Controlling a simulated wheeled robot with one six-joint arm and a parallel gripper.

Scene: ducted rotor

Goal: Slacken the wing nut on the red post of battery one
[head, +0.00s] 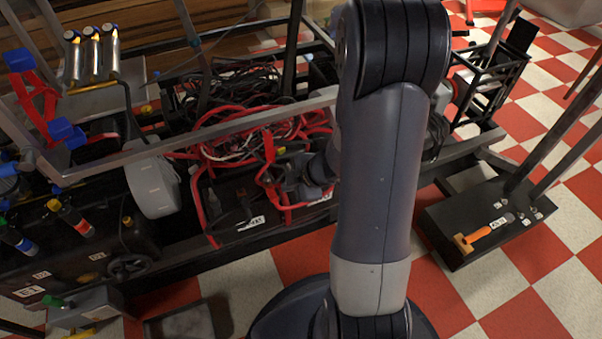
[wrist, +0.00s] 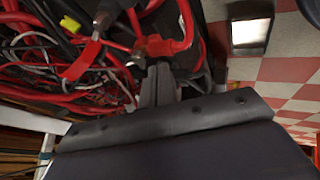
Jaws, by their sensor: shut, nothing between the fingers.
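A black battery (head: 228,195) with a white label sits in the frame in the head view, under a heap of red and black cables. My gripper (head: 272,178) reaches in from the right, low over the battery's right part. In the wrist view my gripper (wrist: 158,68) is shut and its fingertips are close to a red cable clamp (wrist: 172,44). Nothing shows between the fingers. I cannot tell whether they touch the clamp. The wing nut and the post are too small or hidden to pick out surely, and the label is too small to read.
Tangled red, black and white cables (wrist: 50,60) crowd the space left of the fingers. A grey metal rail (head: 230,125) crosses behind the battery.

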